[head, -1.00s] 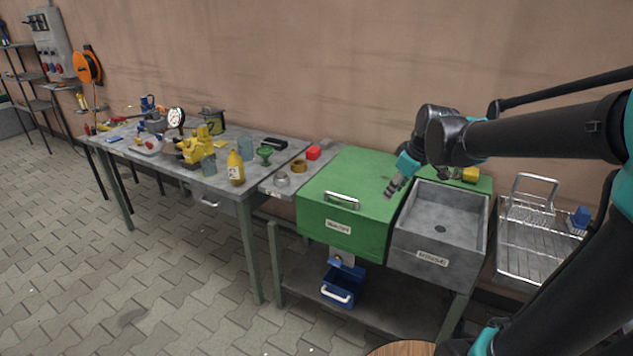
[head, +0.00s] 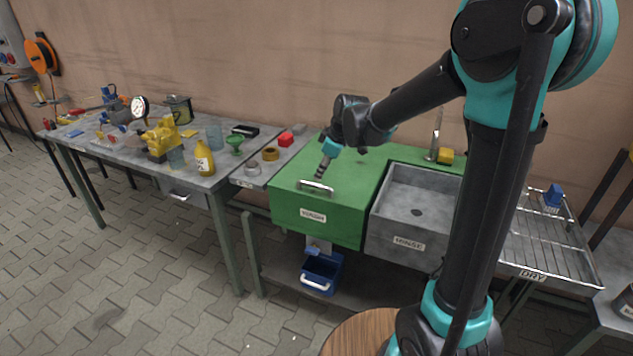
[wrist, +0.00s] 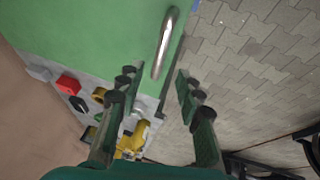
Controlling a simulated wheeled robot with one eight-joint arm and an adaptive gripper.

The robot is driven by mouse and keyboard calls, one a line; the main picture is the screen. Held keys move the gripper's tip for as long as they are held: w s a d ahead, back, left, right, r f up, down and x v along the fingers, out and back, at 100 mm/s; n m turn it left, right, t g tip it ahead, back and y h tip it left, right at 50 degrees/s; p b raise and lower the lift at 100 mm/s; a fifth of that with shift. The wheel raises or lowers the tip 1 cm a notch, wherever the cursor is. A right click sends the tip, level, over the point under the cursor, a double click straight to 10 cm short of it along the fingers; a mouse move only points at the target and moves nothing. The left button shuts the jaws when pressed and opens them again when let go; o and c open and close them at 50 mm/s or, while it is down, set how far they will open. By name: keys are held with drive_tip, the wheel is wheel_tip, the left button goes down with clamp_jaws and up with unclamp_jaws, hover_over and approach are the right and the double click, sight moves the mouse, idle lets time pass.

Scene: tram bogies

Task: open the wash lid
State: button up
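The wash lid (head: 345,178) is the green top of the green wash box, and it is down flat. A silver bar handle (head: 316,186) stands near its front edge, above the WASH label (head: 313,217). My gripper (head: 319,178) is just above the handle and points down at it. In the wrist view the handle (wrist: 165,42) shows beyond and between the fingers of my gripper (wrist: 158,82). The fingers are spread apart with nothing between them. I cannot tell from the head view whether a finger touches the handle.
The grey RINSE basin (head: 413,243) adjoins the wash box on the right, with a wire DRY rack (head: 550,240) beyond it. A grey workbench (head: 130,150) with a yellow bottle (head: 204,159) and several tools is on the left. A blue bin (head: 320,275) sits below.

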sight(315, 184)
drive_tip(key=x, duration=0.6)
drive_tip(key=shift+w+a+f, duration=0.1)
drive_tip(key=shift+f, duration=0.3)
clamp_jaws()
